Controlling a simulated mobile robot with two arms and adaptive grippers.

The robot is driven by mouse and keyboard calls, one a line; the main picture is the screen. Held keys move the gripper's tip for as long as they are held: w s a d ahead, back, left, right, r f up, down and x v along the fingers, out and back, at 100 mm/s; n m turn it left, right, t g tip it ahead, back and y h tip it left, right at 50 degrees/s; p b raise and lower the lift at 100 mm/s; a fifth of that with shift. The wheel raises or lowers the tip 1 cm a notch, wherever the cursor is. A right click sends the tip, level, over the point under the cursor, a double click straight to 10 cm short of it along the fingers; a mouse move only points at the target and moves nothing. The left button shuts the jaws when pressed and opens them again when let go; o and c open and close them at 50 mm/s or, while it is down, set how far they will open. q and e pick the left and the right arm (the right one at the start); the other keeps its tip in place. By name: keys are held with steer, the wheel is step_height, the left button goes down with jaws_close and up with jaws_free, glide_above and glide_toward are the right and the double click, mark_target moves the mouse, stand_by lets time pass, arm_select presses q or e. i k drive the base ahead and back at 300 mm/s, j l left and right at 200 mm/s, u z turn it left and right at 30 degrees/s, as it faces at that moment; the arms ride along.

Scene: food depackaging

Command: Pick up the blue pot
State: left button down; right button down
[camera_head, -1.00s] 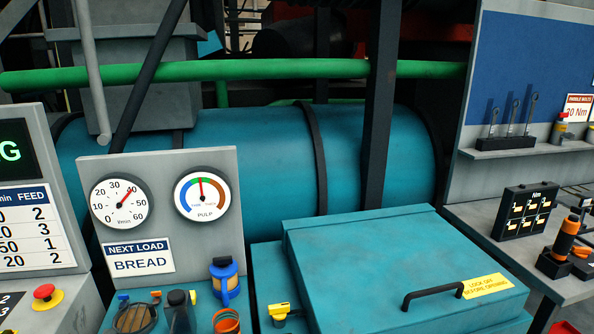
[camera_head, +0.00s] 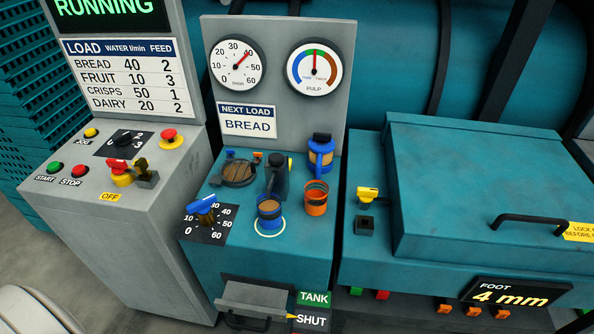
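A small blue pot (camera_head: 268,213) with brownish contents stands upright on the teal bench top, inside a white ring mark. A second blue-banded container (camera_head: 320,154) with a dark blue top stands farther back, near the gauge panel. An orange pot (camera_head: 316,199) stands just right of the nearer blue pot. A dark grey upright fitting (camera_head: 277,178) stands close behind the blue pot. Neither of my grippers is in view.
A round dark-rimmed hatch (camera_head: 238,171) lies behind left. A blue knob (camera_head: 203,208) on a numbered dial sits left of the blue pot. A yellow-handled fitting (camera_head: 367,194) and a large teal lid (camera_head: 480,185) are to the right. A grey control cabinet (camera_head: 130,220) stands left.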

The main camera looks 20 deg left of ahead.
mark_target(269, 212)
steer(key=l+u, duration=0.1)
steer(key=u, duration=0.25)
steer(key=i+l+u, duration=0.1)
steer(key=u, duration=0.3)
steer(key=l+u, duration=0.15)
steer(key=u, duration=0.2)
